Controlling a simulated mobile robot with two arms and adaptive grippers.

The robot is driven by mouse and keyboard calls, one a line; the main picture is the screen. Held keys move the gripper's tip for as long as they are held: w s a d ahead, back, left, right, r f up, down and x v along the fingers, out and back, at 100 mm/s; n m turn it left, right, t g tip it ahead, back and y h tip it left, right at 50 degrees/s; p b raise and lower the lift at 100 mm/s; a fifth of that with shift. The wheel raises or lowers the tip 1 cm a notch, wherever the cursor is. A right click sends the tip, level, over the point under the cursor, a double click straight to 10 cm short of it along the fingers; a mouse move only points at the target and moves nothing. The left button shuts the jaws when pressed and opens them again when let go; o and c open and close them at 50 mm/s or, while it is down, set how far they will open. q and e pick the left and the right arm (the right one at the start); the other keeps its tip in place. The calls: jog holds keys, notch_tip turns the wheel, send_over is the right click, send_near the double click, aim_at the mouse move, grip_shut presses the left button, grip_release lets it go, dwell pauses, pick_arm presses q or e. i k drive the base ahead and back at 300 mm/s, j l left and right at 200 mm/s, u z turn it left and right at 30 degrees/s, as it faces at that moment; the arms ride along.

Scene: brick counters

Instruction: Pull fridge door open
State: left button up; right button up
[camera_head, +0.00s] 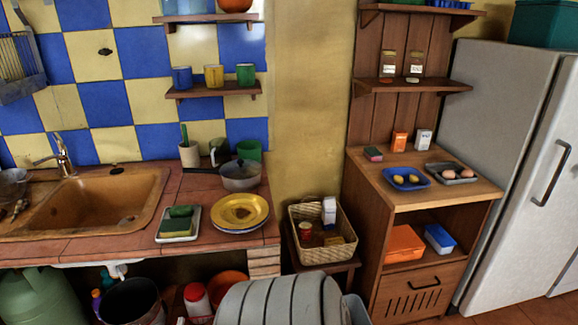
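The fridge (495,110) stands at the right edge of the head view, partly cut off. Its pale front door (536,215) looks closed against the grey body. A dark vertical handle (552,174) is on the door's upper part, towards the right. Neither of my grippers is in view, so nothing is seen touching the handle or door.
A wooden cabinet (425,188) with a blue bowl (405,179) and a grey tray stands left of the fridge. A wicker basket (322,253) sits beside it. A grey ribbed rounded object (285,300) fills the bottom middle. Some floor shows before the fridge.

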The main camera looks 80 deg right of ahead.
aim_at(536, 236)
jog(key=z, duration=4.1)
